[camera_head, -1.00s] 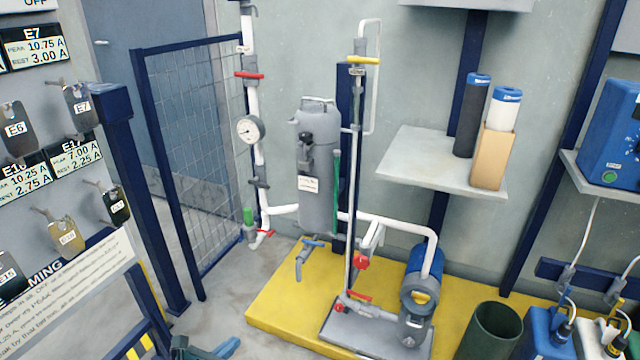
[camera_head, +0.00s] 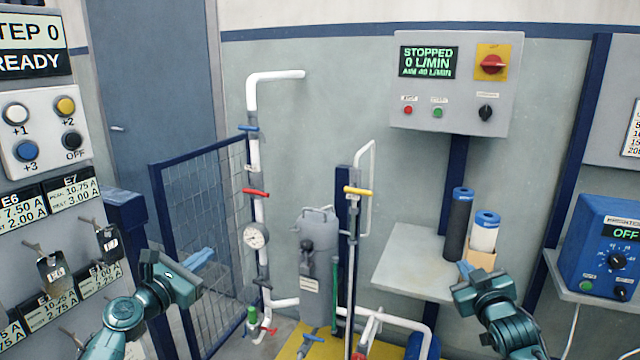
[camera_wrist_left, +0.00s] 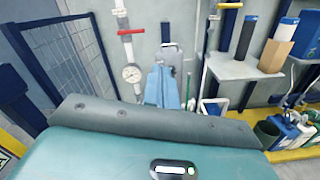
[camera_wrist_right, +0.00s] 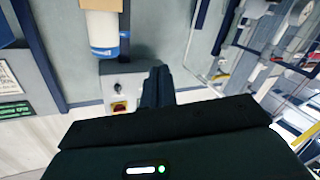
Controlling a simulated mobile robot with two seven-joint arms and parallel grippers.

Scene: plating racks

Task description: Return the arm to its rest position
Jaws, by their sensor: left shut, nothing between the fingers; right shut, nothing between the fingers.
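My left gripper (camera_head: 202,257) is raised at the left in the head view, in front of the blue mesh fence. Its light-blue fingers are together and hold nothing; they also show in the left wrist view (camera_wrist_left: 162,88). My right gripper (camera_head: 465,268) is raised at the right, in front of the shelf. Its fingers are together and empty, and they show dark in the right wrist view (camera_wrist_right: 157,86). In the head view its fingertips overlap the cardboard box (camera_head: 482,260), but I cannot tell the distance.
A grey shelf (camera_head: 405,262) carries a dark roll (camera_head: 458,225) and a white roll (camera_head: 485,235). Grey cylinder, white pipes and gauge (camera_head: 256,235) stand mid-view. A tag panel (camera_head: 50,225) is at left, a pump control box (camera_head: 455,85) above, a blue unit (camera_head: 600,245) right.

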